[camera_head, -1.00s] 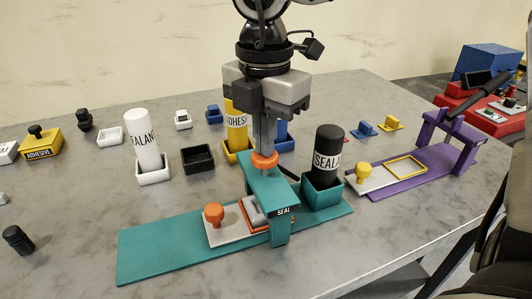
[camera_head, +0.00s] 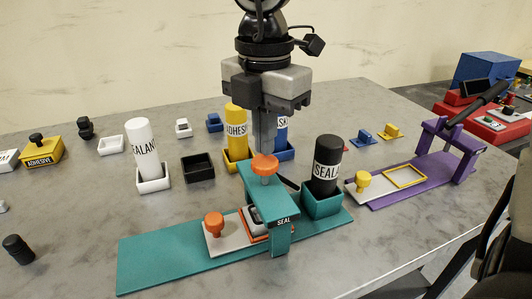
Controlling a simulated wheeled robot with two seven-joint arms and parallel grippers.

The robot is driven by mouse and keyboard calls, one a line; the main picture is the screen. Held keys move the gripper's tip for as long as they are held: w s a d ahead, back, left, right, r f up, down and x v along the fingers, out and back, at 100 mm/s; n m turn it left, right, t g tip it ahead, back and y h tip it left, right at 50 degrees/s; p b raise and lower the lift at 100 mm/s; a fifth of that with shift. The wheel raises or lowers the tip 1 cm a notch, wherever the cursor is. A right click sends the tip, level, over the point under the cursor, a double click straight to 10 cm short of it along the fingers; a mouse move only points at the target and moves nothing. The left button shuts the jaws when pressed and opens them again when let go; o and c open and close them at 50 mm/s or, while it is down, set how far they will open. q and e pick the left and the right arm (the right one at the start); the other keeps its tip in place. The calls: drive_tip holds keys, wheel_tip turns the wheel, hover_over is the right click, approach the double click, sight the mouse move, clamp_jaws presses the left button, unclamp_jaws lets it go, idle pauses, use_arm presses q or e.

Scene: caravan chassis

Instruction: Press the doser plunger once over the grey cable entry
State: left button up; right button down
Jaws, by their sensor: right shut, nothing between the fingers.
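The teal doser stand (camera_head: 275,203), labelled SEAL, bridges a long teal base plate (camera_head: 160,257). Its orange plunger knob (camera_head: 265,166) stands above the bridge top. A pale slide plate (camera_head: 222,240) with an orange knob (camera_head: 213,222) lies on the base, its orange-framed end partly under the bridge. The grey cable entry (camera_head: 253,219) sits in that frame, partly hidden by the bridge; a dark patch shows on it. My right gripper (camera_head: 265,148) points down, shut and empty, with its fingertips at or just above the knob; contact is unclear. My left gripper is not in view.
A black SEAL bottle (camera_head: 328,157) stands in a teal holder (camera_head: 322,203) right of the bridge. Yellow (camera_head: 235,124) and white (camera_head: 143,150) bottles stand behind and left. A purple stand (camera_head: 435,168) is at right.

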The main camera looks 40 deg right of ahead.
sight(265, 161)
wheel_tip(265, 161, up, 6)
drive_tip(key=p, duration=0.3)
idle(0.4)
idle(0.5)
